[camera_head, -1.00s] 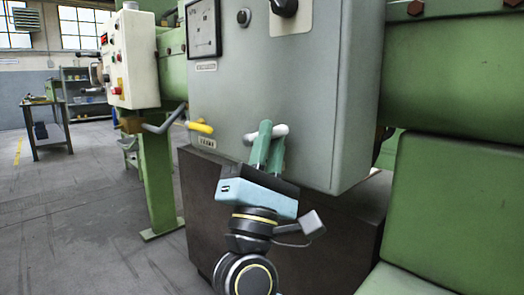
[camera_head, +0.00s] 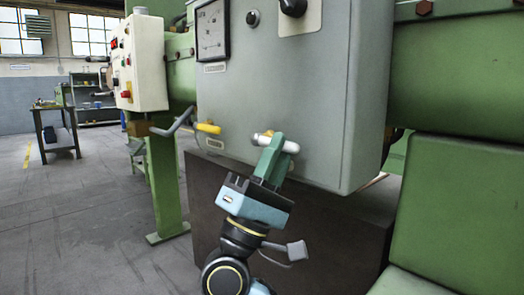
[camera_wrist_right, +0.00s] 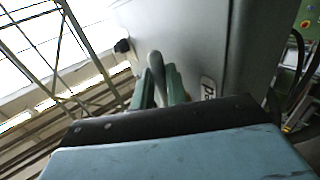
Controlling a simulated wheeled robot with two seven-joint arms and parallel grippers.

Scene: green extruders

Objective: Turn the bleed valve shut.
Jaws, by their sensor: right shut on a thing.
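A pale lever handle (camera_head: 291,147) sticks out low on the front of the grey cabinet. I cannot read a name that marks it as the bleed valve. My right gripper (camera_head: 273,144) reaches up from below with its green fingers closed around this lever. In the right wrist view the pale lever (camera_wrist_right: 155,63) lies between the fingers (camera_wrist_right: 162,85), and a partly hidden label (camera_wrist_right: 208,90) sits beside it. A yellow handle (camera_head: 208,128) stands to the left, apart from the gripper, with a small label below it. My left gripper is not in view.
The grey cabinet (camera_head: 322,95) carries a gauge and a dark knob (camera_head: 252,17) above the lever. A bent grey bar (camera_head: 173,127) juts out at left, near a white control box (camera_head: 139,62). Green machine panels (camera_head: 462,205) stand close at right. Open floor lies at left.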

